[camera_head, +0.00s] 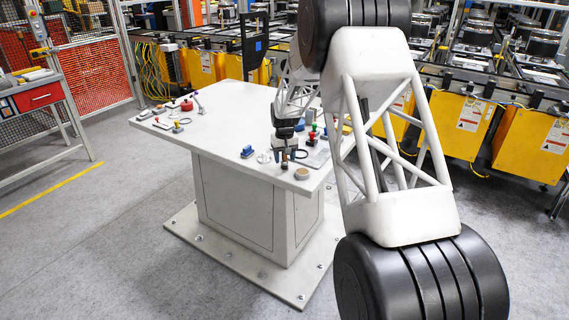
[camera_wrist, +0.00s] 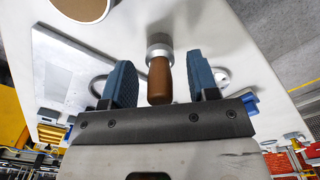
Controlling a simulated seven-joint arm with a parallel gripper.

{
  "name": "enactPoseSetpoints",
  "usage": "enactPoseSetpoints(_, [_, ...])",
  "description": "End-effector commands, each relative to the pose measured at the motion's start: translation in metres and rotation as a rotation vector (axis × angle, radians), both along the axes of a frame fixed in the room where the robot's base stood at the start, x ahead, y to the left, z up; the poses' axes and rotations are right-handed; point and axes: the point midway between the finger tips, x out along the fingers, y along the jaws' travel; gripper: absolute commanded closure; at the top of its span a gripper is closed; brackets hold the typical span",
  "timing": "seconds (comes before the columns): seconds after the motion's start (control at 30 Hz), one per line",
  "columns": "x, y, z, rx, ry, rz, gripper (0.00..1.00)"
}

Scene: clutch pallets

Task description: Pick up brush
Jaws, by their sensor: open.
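The brush, with a brown wooden handle and a grey metallic collar (camera_wrist: 159,75), stands between my gripper's fingers in the wrist view. My gripper (camera_wrist: 163,70) is open, with one blue-padded finger on each side of the handle and visible gaps between pads and handle. In the head view my gripper (camera_head: 286,146) is low over the near edge of the table, with the brush (camera_head: 284,161) just below it, small and partly hidden. The brush's lower end cannot be made out.
The white pedestal table (camera_head: 222,133) carries several small items. Near my gripper are a round brown-topped disc (camera_head: 302,174), a blue part (camera_head: 248,152), a white part (camera_head: 264,157) and a grey plate (camera_head: 318,157). A red part (camera_head: 187,105) lies far left. The table's middle is clear.

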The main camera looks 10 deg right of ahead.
Motion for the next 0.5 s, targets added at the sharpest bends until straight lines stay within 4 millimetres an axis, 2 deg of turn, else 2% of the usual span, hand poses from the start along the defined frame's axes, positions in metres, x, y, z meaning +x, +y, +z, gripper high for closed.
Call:
enactPoseSetpoints(0.1, [0.0000, 0.0000, 0.0001, 0.000, 0.000, 0.000, 0.46])
enactPoseSetpoints(0.43, [-0.0001, 0.0000, -0.0001, 0.000, 0.000, 0.000, 0.96])
enactPoseSetpoints(0.5, [-0.0002, 0.0000, -0.0003, 0.000, 0.001, 0.000, 1.00])
